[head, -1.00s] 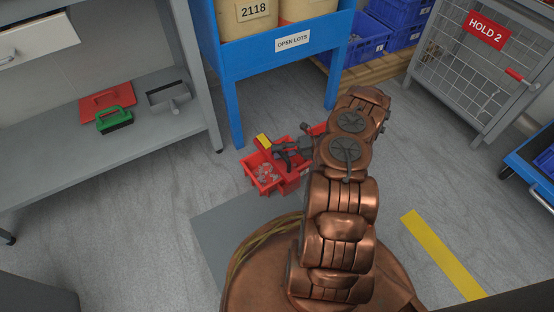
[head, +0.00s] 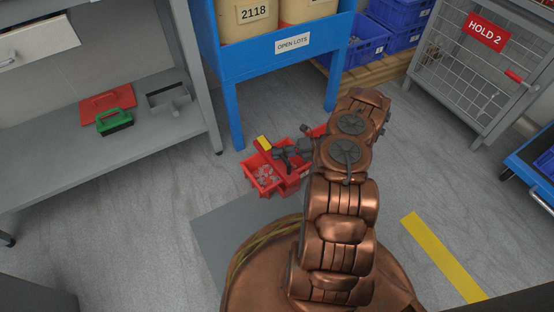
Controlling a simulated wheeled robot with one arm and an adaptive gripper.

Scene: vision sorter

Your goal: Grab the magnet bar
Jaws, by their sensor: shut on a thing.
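A red tote (head: 254,178) stands on the floor in front of the blue rack, with small grey metal pieces lying in its near part. My gripper (head: 286,160) is low over the tote, reaching in from the right. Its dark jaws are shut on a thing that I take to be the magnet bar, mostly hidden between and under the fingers. A yellow-topped piece (head: 264,142) shows at the tote's back left, just left of my gripper; I cannot tell whether it is part of the bar. My copper arm hides the tote's right side.
The blue rack (head: 235,100) with tubs stands close behind the tote. A wire cage (head: 470,75) stands at right. Floor lies clear left of the tote.

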